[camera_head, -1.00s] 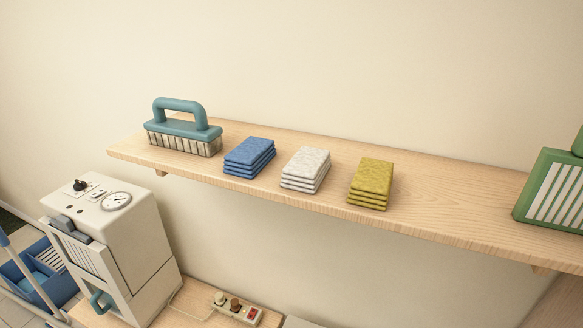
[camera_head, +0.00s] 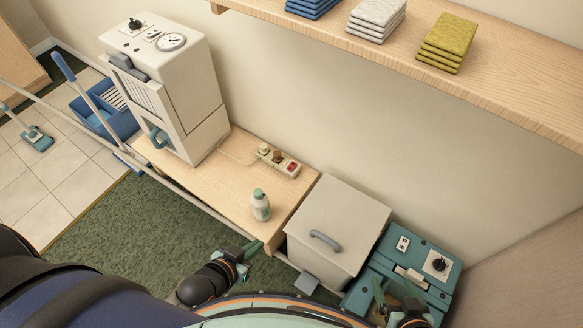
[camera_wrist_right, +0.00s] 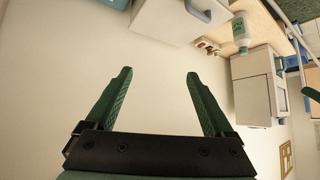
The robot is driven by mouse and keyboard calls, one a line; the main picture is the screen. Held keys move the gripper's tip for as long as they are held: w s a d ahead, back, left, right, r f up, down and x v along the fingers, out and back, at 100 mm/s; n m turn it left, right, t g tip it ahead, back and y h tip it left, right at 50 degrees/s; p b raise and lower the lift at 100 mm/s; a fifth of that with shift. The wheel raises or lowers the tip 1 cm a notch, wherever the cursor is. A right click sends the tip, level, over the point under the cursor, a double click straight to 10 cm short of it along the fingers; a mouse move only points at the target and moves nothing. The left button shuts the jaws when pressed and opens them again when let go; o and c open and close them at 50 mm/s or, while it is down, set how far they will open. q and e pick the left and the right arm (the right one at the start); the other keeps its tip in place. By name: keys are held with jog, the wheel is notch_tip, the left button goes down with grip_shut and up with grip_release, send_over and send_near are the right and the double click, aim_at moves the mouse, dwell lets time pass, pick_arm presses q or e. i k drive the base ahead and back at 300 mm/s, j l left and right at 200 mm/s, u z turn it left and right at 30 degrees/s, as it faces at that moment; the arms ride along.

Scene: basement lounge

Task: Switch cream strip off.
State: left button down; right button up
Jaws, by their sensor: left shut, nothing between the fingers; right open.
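The cream power strip (camera_head: 280,160) lies on the low wooden table near the wall, with a red switch (camera_head: 292,167) at its right end and plugs in its other sockets. It also shows small in the right wrist view (camera_wrist_right: 208,46). Whether the switch is on or off I cannot tell. My left gripper (camera_head: 254,250) is shut and empty, in front of the table's front edge, well apart from the strip. My right gripper (camera_head: 397,292) is over the teal machine at lower right; in the right wrist view its fingers (camera_wrist_right: 157,78) are open with nothing between them.
A bottle (camera_head: 261,205) stands on the table (camera_head: 215,187) in front of the strip. A white machine (camera_head: 175,90) stands left, a lidded grey bin (camera_head: 338,232) right, beside a teal machine (camera_head: 430,262). A shelf (camera_head: 480,82) with folded cloths overhangs the upper right. A rail runs along the table front.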

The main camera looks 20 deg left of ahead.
aim_at(290, 166)
jog(key=i+j, duration=0.1)
jog(key=j, duration=0.3)
jog(key=i+j, duration=0.1)
jog(key=j, duration=0.3)
jog(key=i+j, duration=0.15)
jog(key=j, duration=0.3)
jog(key=i+j, duration=0.1)
jog(key=j, duration=0.3)
jog(key=i+j, duration=0.1)
jog(key=j, duration=0.3)
jog(key=z, duration=1.45)
